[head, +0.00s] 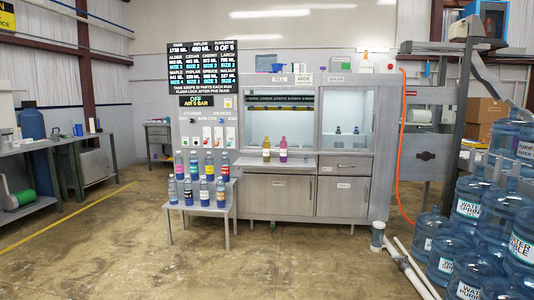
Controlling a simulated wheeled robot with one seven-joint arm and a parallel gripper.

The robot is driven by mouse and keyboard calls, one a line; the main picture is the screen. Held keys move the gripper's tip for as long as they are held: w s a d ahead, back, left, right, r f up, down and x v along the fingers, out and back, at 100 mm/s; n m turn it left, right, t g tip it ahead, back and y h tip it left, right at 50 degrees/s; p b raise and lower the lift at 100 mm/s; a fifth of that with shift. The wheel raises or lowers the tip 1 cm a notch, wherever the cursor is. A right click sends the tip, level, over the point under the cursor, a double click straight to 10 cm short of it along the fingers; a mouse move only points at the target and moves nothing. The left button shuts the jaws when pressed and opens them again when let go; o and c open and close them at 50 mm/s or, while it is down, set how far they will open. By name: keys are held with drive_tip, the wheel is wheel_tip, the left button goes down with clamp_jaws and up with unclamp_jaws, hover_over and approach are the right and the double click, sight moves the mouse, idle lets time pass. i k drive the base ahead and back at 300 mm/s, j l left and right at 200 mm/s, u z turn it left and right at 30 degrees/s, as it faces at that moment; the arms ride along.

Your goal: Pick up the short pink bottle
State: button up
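A pink-purple bottle (283,151) with a pale label stands upright on the front ledge of the grey cabinet (264,191). An olive-yellow bottle (266,151) stands just left of it, with a narrow gap between them. The two look about the same height. Several other bottles stand in two rows on a small stepped grey table (228,211) to the left. They hold blue, dark and red-looking contents, and the back row includes a bottle with red (225,164). My gripper is not in view.
Blue water jugs (467,205) crowd the right side. An orange hose (401,150) hangs right of the cabinet. The concrete floor in front is clear.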

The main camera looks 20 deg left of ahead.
sight(283, 145)
drive_tip(key=i+j+u, duration=0.25)
drive_tip(key=i, duration=0.2)
drive_tip(key=i+u, duration=0.25)
drive_tip(key=i, duration=0.2)
drive_tip(key=i+u, duration=0.1)
drive_tip(key=i, duration=3.15)
